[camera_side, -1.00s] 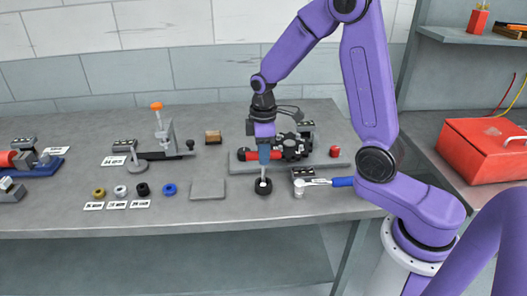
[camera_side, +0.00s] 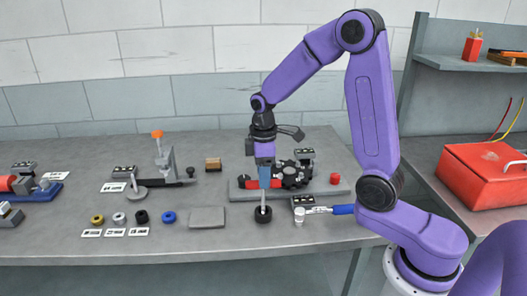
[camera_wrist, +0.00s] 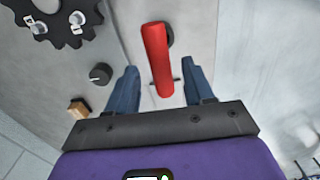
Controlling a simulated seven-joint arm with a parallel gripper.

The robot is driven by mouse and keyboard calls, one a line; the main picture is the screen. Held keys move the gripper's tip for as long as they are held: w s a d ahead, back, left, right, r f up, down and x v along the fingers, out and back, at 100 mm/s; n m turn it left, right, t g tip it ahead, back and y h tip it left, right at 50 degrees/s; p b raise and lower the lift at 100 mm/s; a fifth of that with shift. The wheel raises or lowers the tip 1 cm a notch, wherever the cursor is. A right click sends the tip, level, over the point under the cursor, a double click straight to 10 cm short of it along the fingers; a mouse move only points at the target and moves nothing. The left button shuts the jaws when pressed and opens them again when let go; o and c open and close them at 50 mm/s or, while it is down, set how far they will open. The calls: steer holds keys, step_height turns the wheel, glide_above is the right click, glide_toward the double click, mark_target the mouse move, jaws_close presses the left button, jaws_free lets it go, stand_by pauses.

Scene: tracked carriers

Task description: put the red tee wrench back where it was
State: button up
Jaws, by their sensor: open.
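The red tee wrench stands upright, its metal shaft (camera_side: 263,198) coming down to a round black base (camera_side: 264,214) at the bench front. I cannot tell how deep the tip sits. Its red crossbar handle shows in the wrist view (camera_wrist: 157,60), lying between my two fingers with a gap on each side. In the side view the handle sticks out to the left and right of the fingers. My gripper (camera_wrist: 160,87) is open around the handle and hides its middle in the side view (camera_side: 264,185).
A grey plate (camera_side: 235,196) with a dark toothed wheel (camera_side: 291,175) and a red cylinder (camera_side: 335,179) lies just behind. A blue-handled tool (camera_side: 341,210) lies close on the right. A flat grey pad (camera_side: 207,218) and several small rings lie left.

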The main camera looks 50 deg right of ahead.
step_height(320, 180, up, 10)
steer(key=shift+f, duration=0.15)
steer(key=s+a+f+n, duration=0.2)
steer(key=s+a, duration=0.5)
steer(key=s, duration=0.4)
steer(key=s+d+f+n, duration=0.1)
steer(key=s+f, duration=0.2)
steer(key=s, duration=1.2)
steer(key=shift+s+d+n, duration=0.15)
steer(key=shift+s+n, duration=0.1)
steer(key=shift+n, duration=0.05)
